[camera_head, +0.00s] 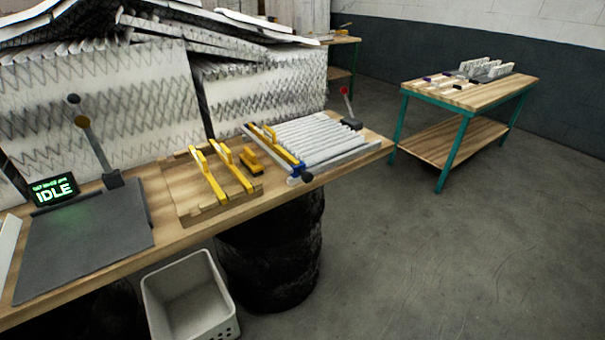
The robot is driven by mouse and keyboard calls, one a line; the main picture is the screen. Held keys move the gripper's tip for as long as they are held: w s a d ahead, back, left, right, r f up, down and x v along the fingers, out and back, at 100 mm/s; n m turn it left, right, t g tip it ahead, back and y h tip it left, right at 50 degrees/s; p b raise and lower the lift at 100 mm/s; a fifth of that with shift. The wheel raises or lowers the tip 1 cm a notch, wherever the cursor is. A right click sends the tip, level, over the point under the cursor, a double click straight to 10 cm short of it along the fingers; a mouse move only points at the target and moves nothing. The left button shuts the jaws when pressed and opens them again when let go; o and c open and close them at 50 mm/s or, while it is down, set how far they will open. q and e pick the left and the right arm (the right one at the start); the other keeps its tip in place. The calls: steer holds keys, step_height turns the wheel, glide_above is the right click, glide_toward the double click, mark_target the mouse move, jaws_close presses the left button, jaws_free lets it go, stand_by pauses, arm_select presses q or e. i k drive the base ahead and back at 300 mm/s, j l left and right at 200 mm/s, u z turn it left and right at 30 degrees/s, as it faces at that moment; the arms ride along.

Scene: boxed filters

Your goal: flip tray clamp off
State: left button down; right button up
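A tray of white pleated filter material (315,140) lies on the right part of the long wooden bench. A lever with a red knob (345,91) stands up from a dark block (352,124) at its back right corner. A yellow bar with blue ends (272,143) lies along the tray's left side, with a black knob (307,177) at its front end. I cannot tell for certain which of these parts is the tray clamp. Neither of my grippers is in view.
A wooden board with yellow-handled tools (222,178) is left of the tray. Further left are a dark mat (85,240), a tall lever (95,145) and an IDLE display (53,190). A white bin (190,297) stands below. A green-legged table (470,95) is at right; floor between is clear.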

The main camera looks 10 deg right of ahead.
mark_target(343, 89)
steer(key=l+u, duration=0.1)
steer(key=u, duration=0.3)
steer(key=i+l+u, duration=0.15)
steer(key=l, duration=0.25)
steer(key=i+l+u, duration=0.1)
steer(key=i+l, duration=0.15)
steer(key=l, duration=0.2)
steer(key=i+l+u, duration=0.15)
steer(key=l, duration=0.3)
steer(key=i+l+u, duration=0.15)
steer(key=l, duration=0.3)
steer(key=i+l+u, duration=0.1)
steer(key=l, duration=0.4)
steer(key=i+l+u, duration=0.15)
steer(key=l, duration=0.3)
steer(key=i+l, duration=0.1)
steer(key=l, duration=1.3)
steer(key=i, duration=0.05)
